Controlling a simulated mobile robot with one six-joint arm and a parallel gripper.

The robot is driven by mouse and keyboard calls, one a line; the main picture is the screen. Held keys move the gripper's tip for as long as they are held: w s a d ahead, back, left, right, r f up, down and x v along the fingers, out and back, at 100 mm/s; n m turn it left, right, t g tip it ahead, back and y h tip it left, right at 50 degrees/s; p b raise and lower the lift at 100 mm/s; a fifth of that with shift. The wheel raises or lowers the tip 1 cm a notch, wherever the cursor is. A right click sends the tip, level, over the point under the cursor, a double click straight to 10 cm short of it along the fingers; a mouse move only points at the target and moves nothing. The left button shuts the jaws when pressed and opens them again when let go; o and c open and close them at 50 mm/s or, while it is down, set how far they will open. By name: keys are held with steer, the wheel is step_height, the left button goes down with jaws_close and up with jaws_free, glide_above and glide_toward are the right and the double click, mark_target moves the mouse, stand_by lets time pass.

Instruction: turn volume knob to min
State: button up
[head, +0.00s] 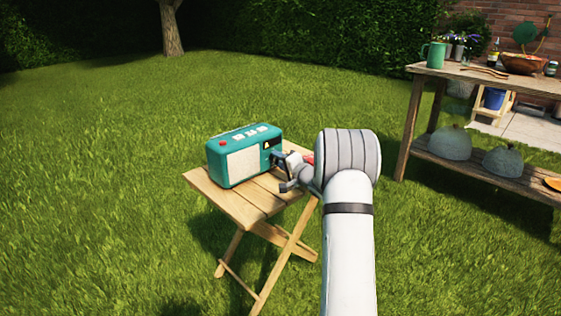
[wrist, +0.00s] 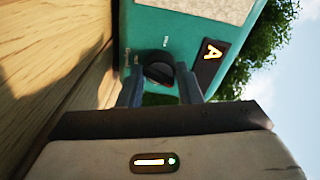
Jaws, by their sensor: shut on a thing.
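A teal radio (head: 222,170) with a pale speaker front stands upright on a small folding wooden table (head: 243,206) in the head view. In the wrist view its teal face (wrist: 150,30) fills the top middle. In the head view my gripper (head: 279,165) is at the radio's right end, and the knob is hidden there.
A larger wooden table (head: 465,72) stands at the right with a green mug (head: 434,54), a bowl (head: 522,63) and bottles on top. Open grass lies left of the small table.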

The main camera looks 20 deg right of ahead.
steer(key=o, duration=1)
steer(key=shift+a, duration=0.1)
steer(key=shift+c, duration=0.2)
steer(key=shift+p+v, duration=1.15)
steer(key=shift+v, duration=2.7)
